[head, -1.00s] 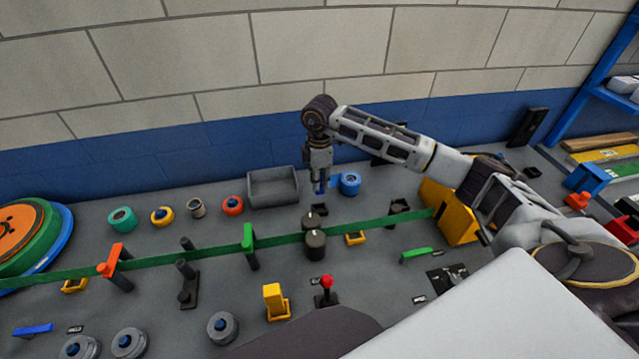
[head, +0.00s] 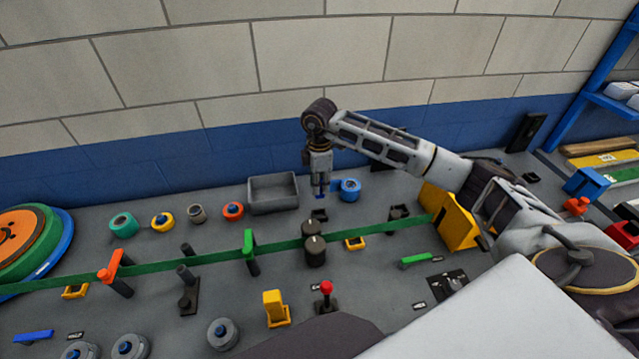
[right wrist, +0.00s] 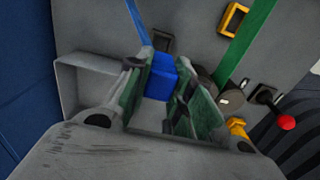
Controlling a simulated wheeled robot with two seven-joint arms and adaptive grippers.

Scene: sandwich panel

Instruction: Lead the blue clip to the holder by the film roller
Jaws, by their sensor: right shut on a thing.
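My right gripper (head: 320,190) points down near the back of the bench, shut on the blue clip (head: 320,196). In the right wrist view the blue clip (right wrist: 161,76) sits between the two fingers, and a blue strip (right wrist: 139,25) runs up from it. The blue roll (head: 349,189) stands just right of the gripper. A small dark holder (head: 320,214) lies on the bench just in front of the clip, apart from it. The dark film rollers (head: 315,248) stand further forward, with green film (head: 210,258) at them. My left gripper is not in view.
A grey open bin (head: 273,193) stands close left of the gripper. A green clip on a post (head: 249,245), a yellow block (head: 274,306) and a red-knobbed lever (head: 326,290) stand in front. A yellow wedge box (head: 450,218) is at the right.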

